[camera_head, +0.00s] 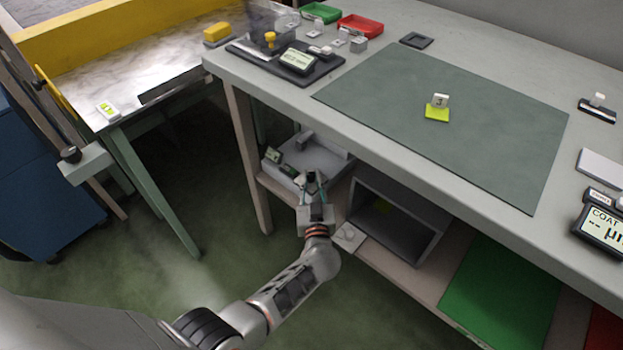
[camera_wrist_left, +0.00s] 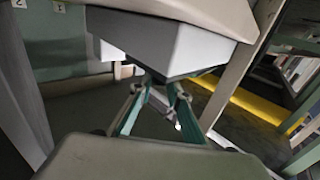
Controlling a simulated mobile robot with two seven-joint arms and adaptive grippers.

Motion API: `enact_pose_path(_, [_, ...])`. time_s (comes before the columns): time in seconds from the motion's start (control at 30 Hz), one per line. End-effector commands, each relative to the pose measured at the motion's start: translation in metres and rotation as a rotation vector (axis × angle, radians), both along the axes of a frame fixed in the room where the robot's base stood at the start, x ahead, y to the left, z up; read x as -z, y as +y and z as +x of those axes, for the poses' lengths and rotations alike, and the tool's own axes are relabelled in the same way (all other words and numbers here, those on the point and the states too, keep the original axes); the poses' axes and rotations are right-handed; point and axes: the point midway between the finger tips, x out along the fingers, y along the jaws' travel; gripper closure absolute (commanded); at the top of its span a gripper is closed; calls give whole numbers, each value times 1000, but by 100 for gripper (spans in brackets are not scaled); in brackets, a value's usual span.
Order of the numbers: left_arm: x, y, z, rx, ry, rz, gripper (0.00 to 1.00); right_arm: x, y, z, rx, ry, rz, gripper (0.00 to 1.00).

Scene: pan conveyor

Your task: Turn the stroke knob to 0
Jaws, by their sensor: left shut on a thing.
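A pale grey device (camera_head: 318,158) with small dark displays on its left side stands on the lower shelf of the bench. My left gripper (camera_head: 312,184) is at its front edge, its fingers pointing at it. In the left wrist view, the fingers (camera_wrist_left: 160,88) come together at the lower edge of the device's box (camera_wrist_left: 170,45). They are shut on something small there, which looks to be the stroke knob. The knob is mostly hidden between the fingertips, and I cannot read its setting or any scale. My right gripper is out of view.
An open grey box (camera_head: 395,222) stands right beside my left gripper on the lower shelf, with a green panel (camera_head: 500,300) further right. The benchtop (camera_head: 375,55) is above. A white box with a dark knob (camera_head: 70,154) is at the far left.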

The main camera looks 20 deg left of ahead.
Motion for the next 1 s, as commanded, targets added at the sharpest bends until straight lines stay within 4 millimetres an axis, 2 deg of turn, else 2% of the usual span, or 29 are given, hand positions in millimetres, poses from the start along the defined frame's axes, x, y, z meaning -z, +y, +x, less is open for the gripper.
enact_pose_path(0.27, [2, 0, -1, -1, 4, -2, 100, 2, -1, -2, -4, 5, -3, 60])
enact_pose_path(0.3, [2, 0, -1, -1, 3, -1, 78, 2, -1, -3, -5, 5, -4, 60])
enact_pose_path(0.37, [2, 1, -1, -1, 3, -1, 66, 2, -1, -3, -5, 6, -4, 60])
enact_pose_path(0.77, [1, -1, -3, 0, 0, -1, 66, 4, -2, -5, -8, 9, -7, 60])
enact_pose_path(1.0, [2, -13, -28, -2, 1, -4, 66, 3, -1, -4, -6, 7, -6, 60])
